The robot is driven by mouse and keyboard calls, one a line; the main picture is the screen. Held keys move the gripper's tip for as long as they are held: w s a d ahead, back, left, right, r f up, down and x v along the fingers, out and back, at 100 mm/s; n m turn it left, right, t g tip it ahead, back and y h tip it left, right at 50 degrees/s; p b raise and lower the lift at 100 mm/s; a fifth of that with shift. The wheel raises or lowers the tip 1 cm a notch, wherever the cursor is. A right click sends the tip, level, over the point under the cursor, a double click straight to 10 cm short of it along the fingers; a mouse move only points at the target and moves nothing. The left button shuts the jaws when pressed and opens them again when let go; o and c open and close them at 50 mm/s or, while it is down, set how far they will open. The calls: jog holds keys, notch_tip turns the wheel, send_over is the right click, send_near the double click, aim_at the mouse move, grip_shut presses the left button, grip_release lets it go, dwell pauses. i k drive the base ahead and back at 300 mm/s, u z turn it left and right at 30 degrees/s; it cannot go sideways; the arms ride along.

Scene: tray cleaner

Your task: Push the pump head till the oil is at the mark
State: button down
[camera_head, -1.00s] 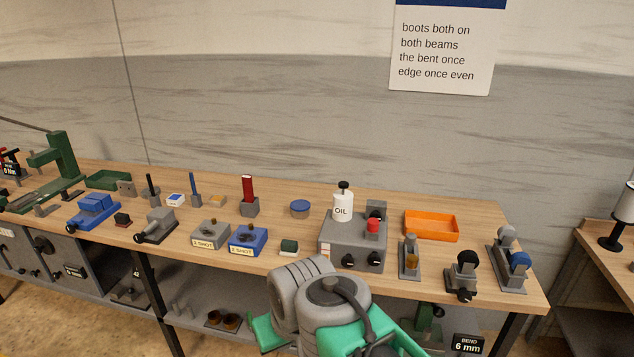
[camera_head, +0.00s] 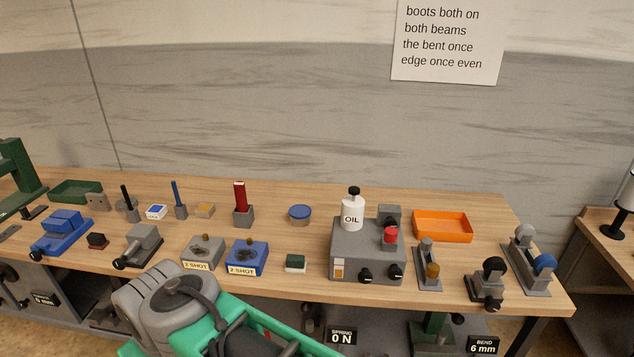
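The white oil bottle (camera_head: 352,214), labelled OIL, stands upright on a grey machine box (camera_head: 350,248) at the right of the bench. Its black pump head (camera_head: 354,191) is raised on top. A small sight window (camera_head: 339,268) with an amber lower part shows on the box's front left; any mark on it is too small to tell. My arm, grey and green, reaches in at the bottom centre, in front of the bench and left of the box. My gripper's fingers are not visible. Nothing of mine touches the bottle.
On the box are a red button (camera_head: 390,235) and black knobs (camera_head: 365,275). An orange tray (camera_head: 443,226) lies to the right, with a grey stand (camera_head: 429,268) in front. Two 2 SHOT blocks, one blue (camera_head: 247,256), sit left. Bare bench lies around the blue-lidded tin (camera_head: 300,214).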

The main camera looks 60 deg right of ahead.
aim_at(353, 190)
jog(key=z, duration=0.35)
jog(key=i, duration=0.65)
jog(key=z, duration=0.95)
jog(key=i, duration=0.25)
jog(key=z, duration=0.25)
